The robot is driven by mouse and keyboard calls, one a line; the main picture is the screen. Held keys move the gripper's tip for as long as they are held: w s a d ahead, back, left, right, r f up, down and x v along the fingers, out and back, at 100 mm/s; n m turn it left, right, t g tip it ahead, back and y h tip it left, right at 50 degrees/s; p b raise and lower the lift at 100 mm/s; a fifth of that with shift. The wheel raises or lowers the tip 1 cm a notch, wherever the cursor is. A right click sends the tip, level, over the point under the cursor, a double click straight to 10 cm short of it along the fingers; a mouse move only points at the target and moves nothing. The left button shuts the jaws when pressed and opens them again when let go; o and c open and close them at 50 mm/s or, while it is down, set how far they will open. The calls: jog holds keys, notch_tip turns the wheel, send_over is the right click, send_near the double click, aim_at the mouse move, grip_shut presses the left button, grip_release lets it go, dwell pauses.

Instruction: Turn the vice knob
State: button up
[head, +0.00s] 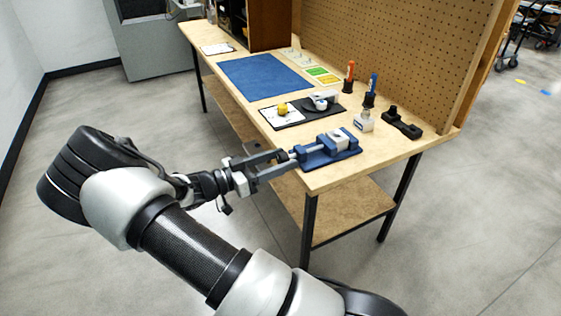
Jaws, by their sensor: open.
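The blue vice (340,147) sits at the front right edge of the wooden workbench, with a grey block shape on its top. Its screw end (296,154) points left toward the front edge, and the knob there is small and partly hidden by my fingers. My gripper (287,159) is open, its two dark fingers reaching in from the left around the knob end. I cannot tell whether either finger touches the knob.
The workbench (340,178) carries a black tray (271,118) with a yellow-topped part, a blue mat (262,80), a small white bottle (363,122), orange and blue-handled tools in stands, and a black holder (402,124). A pegboard (390,50) stands behind.

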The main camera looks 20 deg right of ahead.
jog(key=shift+d, duration=0.15)
jog(key=shift+c, duration=0.4)
jog(key=c, duration=0.9)
jog(key=shift+c, duration=0.2)
jog(key=shift+n, duration=0.3)
